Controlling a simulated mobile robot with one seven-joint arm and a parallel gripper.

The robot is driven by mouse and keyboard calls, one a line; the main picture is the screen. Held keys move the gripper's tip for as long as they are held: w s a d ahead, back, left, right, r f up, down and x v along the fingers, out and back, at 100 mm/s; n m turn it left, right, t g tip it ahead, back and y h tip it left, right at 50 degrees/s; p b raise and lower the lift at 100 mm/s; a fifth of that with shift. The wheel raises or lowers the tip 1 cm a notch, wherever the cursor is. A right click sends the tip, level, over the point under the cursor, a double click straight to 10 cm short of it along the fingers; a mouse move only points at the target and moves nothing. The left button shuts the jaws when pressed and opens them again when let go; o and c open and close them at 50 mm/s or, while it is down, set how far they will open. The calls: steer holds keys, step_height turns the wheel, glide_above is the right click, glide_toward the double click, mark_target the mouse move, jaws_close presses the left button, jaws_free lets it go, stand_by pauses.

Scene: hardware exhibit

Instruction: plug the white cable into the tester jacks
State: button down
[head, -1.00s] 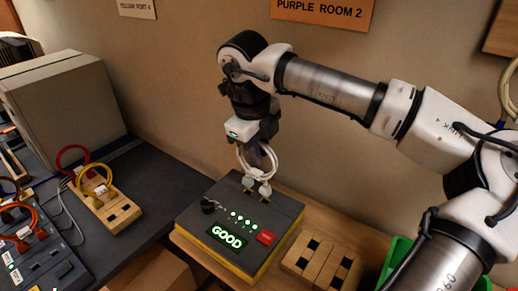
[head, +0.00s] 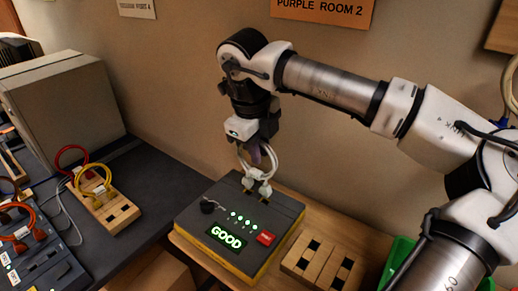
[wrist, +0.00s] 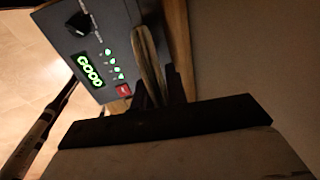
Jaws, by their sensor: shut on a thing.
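The white cable (head: 270,160) is a loop with two pale plugs (head: 257,187) pointing down at the jacks along the tester's back edge. The plugs look seated, though the jack openings are hidden beneath them. My gripper (head: 257,157) is above the jacks, shut on the white cable. In the wrist view the cable (wrist: 150,60) runs between my gripper's fingers (wrist: 158,88), beside the tester (wrist: 62,30).
A wooden block with square holes (head: 318,262) lies right of the tester. At left, another wooden block (head: 112,212) holds red and yellow cables. A grey patch panel (head: 45,265) and a large beige box (head: 65,100) stand nearby. A green bin (head: 400,252) is at lower right.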

steer(key=shift+f+b, duration=1.05)
steer(key=shift+b, duration=0.3)
stand_by(2.1)
steer(key=c, duration=0.7)
jaws_free()
steer(key=shift+r, duration=0.1)
stand_by(0.4)
steer(key=r+p, duration=0.1)
steer(key=r, duration=0.1)
steer(key=r+p, duration=0.2)
steer(key=s+a+r+p, duration=0.1)
steer(key=r, duration=0.2)
steer(key=shift+r, duration=0.1)
stand_by(0.5)
